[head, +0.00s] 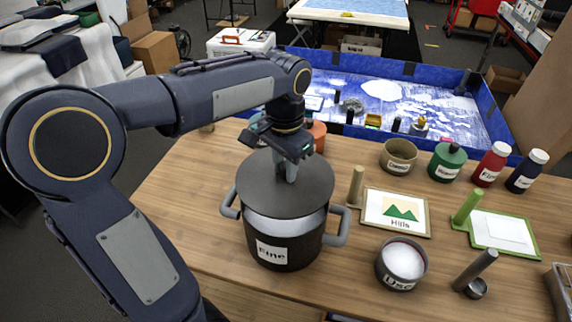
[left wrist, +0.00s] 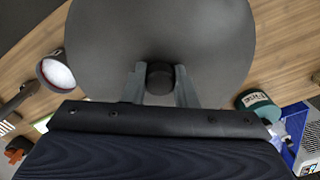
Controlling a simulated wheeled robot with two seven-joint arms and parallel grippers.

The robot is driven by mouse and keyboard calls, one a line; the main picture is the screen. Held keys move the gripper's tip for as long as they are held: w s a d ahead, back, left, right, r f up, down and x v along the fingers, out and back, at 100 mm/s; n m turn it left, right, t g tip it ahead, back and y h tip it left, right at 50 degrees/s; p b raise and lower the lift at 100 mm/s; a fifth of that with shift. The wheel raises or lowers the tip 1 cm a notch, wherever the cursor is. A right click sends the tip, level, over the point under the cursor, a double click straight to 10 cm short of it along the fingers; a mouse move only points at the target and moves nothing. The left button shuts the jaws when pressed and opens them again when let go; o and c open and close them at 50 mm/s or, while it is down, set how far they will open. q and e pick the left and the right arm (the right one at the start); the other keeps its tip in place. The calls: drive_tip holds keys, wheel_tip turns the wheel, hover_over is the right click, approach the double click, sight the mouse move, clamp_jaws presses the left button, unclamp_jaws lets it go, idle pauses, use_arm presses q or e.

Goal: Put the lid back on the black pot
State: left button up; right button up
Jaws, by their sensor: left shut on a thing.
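The black pot (head: 282,262), labelled "Fine", stands upright on the wooden table with a grey handle on each side. In the left wrist view the two fingers (left wrist: 160,86) sit either side of the black knob (left wrist: 160,75), and the lid (left wrist: 200,40) fills the middle. The pot is hidden there. My right gripper is not in view.
A bowl of white material (head: 402,262) labelled "Use", a "Hills" card (head: 397,212) and a metal scoop (head: 476,272) lie right of the pot. A tan bowl (head: 399,156) and several bottles (head: 491,164) stand behind. A blue-walled tray (head: 395,95) lies beyond the table.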

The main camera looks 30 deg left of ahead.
sight(284, 181)
use_arm(q)
drive_tip(key=shift+s+f+b, duration=0.1)
drive_tip(key=shift+f+b, duration=0.5)
wheel_tip(284, 181, down, 3)
drive_tip(key=b, duration=0.3)
drive_tip(key=shift+f, duration=0.15)
drive_tip(key=shift+f+b, duration=0.6)
drive_tip(key=shift+f, duration=0.35)
drive_tip(key=shift+r+p, duration=0.1)
drive_tip(key=shift+p, duration=0.2)
drive_tip(key=shift+f, duration=0.2)
idle(0.5)
idle(0.5)
idle(0.3)
drive_tip(key=o, duration=1.5)
